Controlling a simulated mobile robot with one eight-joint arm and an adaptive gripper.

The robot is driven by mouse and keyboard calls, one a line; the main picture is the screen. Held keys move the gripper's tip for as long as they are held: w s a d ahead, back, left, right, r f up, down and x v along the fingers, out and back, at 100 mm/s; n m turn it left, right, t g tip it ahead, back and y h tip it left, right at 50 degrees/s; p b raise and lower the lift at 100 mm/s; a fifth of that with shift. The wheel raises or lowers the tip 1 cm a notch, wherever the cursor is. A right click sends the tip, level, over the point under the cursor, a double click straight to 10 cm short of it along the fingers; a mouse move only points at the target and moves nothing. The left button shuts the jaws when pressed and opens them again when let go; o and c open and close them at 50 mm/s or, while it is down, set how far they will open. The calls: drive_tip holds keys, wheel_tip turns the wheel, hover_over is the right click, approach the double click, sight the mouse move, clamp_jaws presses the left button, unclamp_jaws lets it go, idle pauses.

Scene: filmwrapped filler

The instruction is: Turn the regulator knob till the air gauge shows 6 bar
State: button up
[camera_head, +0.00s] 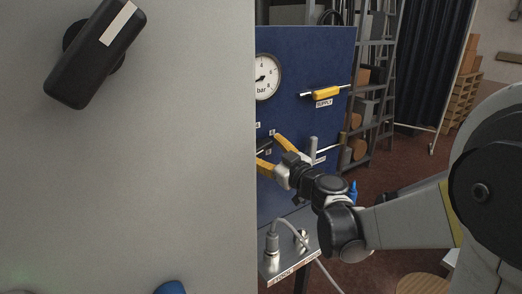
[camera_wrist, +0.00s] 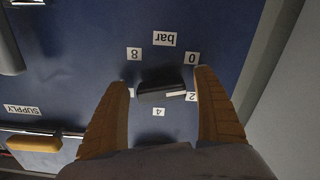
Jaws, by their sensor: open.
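The regulator knob (camera_wrist: 155,80) is a black bar on the blue panel, ringed by upside-down labels 8, 0, 2 and 4 in the wrist view. Its white line points right, nearest the 2. My gripper (camera_wrist: 163,82) is open, one yellow finger on each side of the knob, with a visible gap to both. In the head view my gripper (camera_head: 268,153) is at the panel below the gauge. The round white air gauge (camera_head: 267,76), marked bar, is partly hidden by a grey surface at left; its needle reading cannot be told surely.
The grey cabinet face (camera_head: 130,180) with a black handle (camera_head: 95,50) fills the left of the head view. A yellow SUPPLY valve handle (camera_head: 327,94) sits right of the gauge. A metal box (camera_head: 287,268) with a cable stands below the panel.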

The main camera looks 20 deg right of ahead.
drive_tip(key=c, duration=1.2)
drive_tip(key=shift+m, duration=0.3)
